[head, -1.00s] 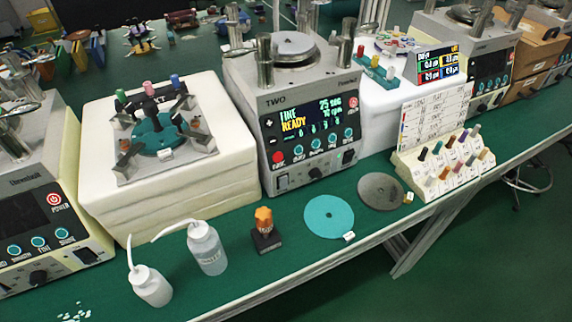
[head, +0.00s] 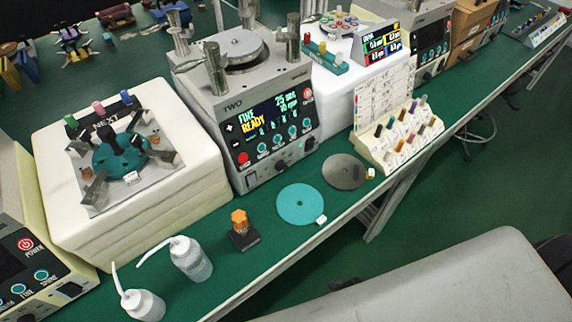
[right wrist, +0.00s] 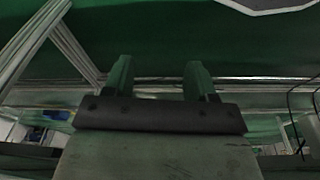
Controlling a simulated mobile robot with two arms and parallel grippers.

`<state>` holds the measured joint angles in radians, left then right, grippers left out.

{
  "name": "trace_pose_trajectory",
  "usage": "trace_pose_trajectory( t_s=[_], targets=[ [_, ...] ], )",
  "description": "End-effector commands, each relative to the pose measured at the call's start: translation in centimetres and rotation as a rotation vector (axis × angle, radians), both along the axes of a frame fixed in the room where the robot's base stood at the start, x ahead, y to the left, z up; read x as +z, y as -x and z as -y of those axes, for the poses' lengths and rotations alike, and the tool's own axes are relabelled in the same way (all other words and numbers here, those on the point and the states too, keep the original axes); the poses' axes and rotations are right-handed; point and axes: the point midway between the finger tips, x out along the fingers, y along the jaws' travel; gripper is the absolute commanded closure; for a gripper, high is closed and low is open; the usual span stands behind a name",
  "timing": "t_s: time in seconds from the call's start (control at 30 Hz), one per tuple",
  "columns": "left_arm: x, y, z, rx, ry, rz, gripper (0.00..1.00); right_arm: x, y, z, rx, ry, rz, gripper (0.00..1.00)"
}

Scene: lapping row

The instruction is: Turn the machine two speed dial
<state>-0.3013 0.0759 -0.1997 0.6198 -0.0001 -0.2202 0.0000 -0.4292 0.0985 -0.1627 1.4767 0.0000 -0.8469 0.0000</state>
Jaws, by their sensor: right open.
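Machine two (head: 265,115) stands on the green bench in the middle of the head view, upright, its front panel facing me. Its screen (head: 262,124) is lit and reads FINE, READY, 25 and more small text. Below the teal buttons are small black controls, including a dark knob (head: 309,144) at the right of the panel; I cannot read which one is the speed dial. My right gripper (right wrist: 157,70) shows only in the right wrist view, open and empty, its fingers apart, with green floor and frame bars beyond. It is not near the machine's panel. My left gripper is not in view.
In front of the machine lie a teal disc (head: 299,204) and a grey disc (head: 343,171). An orange-topped knob piece (head: 239,222) and two white bottles (head: 188,257) stand to the left. A peg rack (head: 400,140) stands right. A white block (head: 60,215) flanks the machine.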

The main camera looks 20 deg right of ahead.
Motion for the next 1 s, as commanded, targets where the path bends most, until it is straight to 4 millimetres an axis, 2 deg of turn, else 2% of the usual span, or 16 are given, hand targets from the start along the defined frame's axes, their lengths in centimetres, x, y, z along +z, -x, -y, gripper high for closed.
trace_pose_trajectory(
  t_s=[0.03,0.17,0.2,0.3,0.4,0.6,0.7,1.0],
  targets=[
    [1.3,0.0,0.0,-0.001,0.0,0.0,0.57,3.7,-1.1,-0.2,-0.002,-0.003,0.019,0.44],
    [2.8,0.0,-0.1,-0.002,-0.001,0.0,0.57,11.2,-2.9,-0.4,-0.007,-0.005,0.045,0.44],
    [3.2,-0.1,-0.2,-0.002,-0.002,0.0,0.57,13.4,-3.2,-0.4,-0.008,-0.005,0.051,0.44],
    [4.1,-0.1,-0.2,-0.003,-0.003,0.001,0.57,18.7,-3.6,-0.4,-0.012,-0.007,0.069,0.44],
    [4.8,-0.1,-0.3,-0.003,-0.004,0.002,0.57,23.0,-3.6,-0.4,-0.014,-0.007,0.082,0.44],
    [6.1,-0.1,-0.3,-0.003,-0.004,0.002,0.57,30.1,-3.0,-0.1,0.008,0.006,0.115,0.44],
    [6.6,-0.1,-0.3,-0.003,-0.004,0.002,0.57,32.8,-3.4,0.3,0.13,0.08,0.164,0.44],
    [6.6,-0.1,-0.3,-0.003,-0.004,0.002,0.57,32.6,-7.2,1.2,0.623,0.412,0.283,0.44]
  ],
)
